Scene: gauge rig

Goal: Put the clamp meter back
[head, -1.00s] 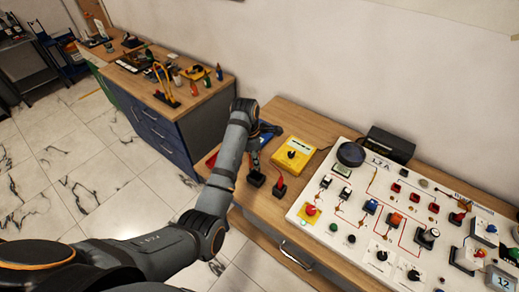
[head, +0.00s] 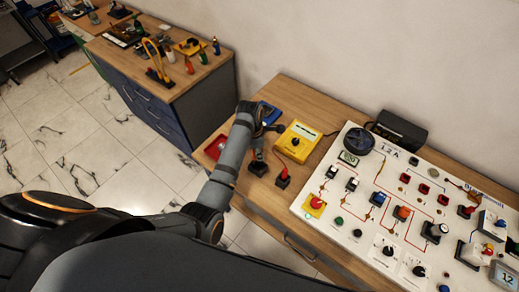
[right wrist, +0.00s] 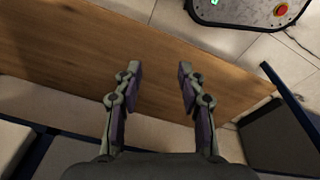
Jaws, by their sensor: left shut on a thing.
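My left gripper (head: 262,126) is over the far-left end of the wooden bench, beside a blue item (head: 269,112) and left of a yellow box-shaped meter (head: 298,140). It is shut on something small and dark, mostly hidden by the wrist. I cannot make out whether this is the clamp meter, and I cannot pick out a clamp meter elsewhere with certainty. My right gripper (right wrist: 158,78) shows in the right wrist view, open and empty, with a wooden surface behind its fingers.
A white gauge panel (head: 345,190) with knobs and sockets fills the bench's right side. A red item (head: 215,147) lies at the bench's left edge. Another cabinet (head: 190,95) bears several tools. A black box (head: 400,131) stands behind the panel.

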